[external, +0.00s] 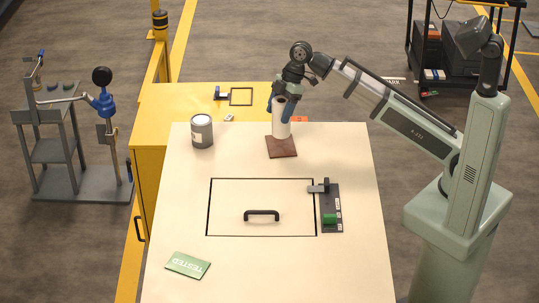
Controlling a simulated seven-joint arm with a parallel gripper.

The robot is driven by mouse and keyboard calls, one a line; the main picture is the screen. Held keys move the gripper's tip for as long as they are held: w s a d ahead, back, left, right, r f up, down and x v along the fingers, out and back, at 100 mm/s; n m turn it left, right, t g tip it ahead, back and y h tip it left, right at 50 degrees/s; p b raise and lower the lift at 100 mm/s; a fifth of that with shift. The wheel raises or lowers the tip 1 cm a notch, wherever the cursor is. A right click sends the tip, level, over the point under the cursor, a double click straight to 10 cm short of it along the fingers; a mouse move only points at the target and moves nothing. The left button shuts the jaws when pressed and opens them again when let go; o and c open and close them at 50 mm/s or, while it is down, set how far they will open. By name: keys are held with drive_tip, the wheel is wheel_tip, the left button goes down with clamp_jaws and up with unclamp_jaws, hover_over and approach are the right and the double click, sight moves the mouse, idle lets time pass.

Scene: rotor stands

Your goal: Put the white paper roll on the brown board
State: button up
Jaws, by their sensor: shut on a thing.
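Part of the roll's upper side is hidden by the gripper.
A grey can (202,131) stands left of the board. A black fixture with a green part (331,212) and a panel with a dark handle (262,214) are nearer the front. A green "TESTED" card (187,265) lies front left. A yellow cabinet (157,122) is behind.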

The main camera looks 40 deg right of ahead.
hover_over(274, 136)
drive_tip(key=d, duration=0.2)
drive_tip(key=shift+d+f, duration=0.1)
drive_tip(key=shift+f, duration=2.05)
drive_tip(key=shift+f, duration=0.1)
drive_tip(key=o, duration=1.1)
drive_tip(key=shift+o, duration=0.2)
drive_tip(key=v, duration=1.2)
